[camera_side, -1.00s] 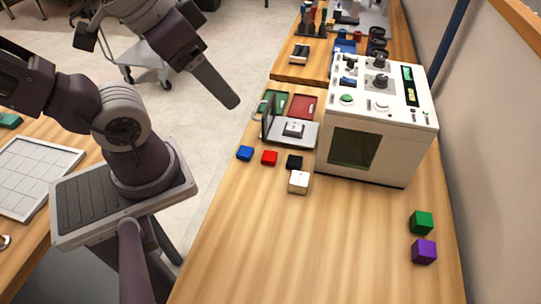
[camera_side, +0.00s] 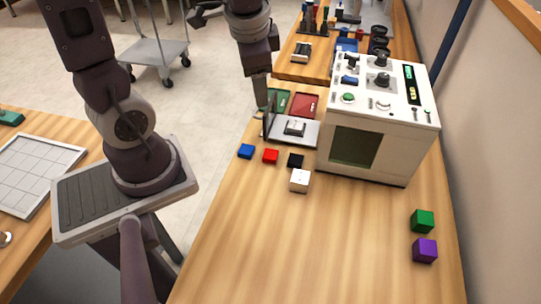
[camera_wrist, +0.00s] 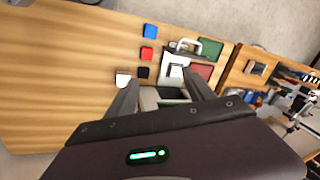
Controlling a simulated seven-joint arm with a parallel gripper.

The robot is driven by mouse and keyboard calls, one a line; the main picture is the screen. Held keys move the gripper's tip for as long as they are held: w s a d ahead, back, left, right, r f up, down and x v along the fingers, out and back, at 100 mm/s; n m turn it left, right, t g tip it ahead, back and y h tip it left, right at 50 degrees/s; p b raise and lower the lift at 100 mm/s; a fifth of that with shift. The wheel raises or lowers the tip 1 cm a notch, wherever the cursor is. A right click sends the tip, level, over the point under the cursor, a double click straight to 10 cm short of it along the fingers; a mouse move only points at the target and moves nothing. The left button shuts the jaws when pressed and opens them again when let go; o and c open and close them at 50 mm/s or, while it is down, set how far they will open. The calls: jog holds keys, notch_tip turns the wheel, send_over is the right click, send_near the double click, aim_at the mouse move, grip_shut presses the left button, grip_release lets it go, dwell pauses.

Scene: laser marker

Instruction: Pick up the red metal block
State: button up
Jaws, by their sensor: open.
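The red metal block (camera_side: 270,156) lies on the wooden table between a blue block (camera_side: 246,151) and a black block (camera_side: 295,160). In the wrist view the red block (camera_wrist: 148,54) sits above and left of my fingers, with nothing on it. My gripper (camera_side: 262,100) hangs above the table's left edge, near the upright plate and green tray, behind the red block in the side view. In the wrist view its two fingers (camera_wrist: 165,92) are spread apart with nothing held between them.
A white laser marker machine (camera_side: 380,118) stands right of the blocks. A metal fixture (camera_side: 296,130) and a red tray (camera_side: 304,104) are close behind. A white block (camera_side: 299,181) is in front. Green (camera_side: 422,221) and purple (camera_side: 425,250) blocks are at right. The table's front is clear.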

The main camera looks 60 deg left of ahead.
jog(key=w+a+f+m+g+h, duration=0.1)
jog(key=w+a+f+m+g, duration=0.2)
jog(key=f, duration=0.7)
jog(key=m+h, duration=0.2)
send_over(271, 154)
jog(key=shift+t, duration=0.3)
jog(key=f, duration=0.7)
jog(key=shift+w+f, duration=0.15)
jog(key=shift+w, duration=0.1)
jog(key=f, duration=0.7)
jog(key=shift+s+f, duration=0.1)
jog(key=shift+s, duration=0.2)
grip_shut()
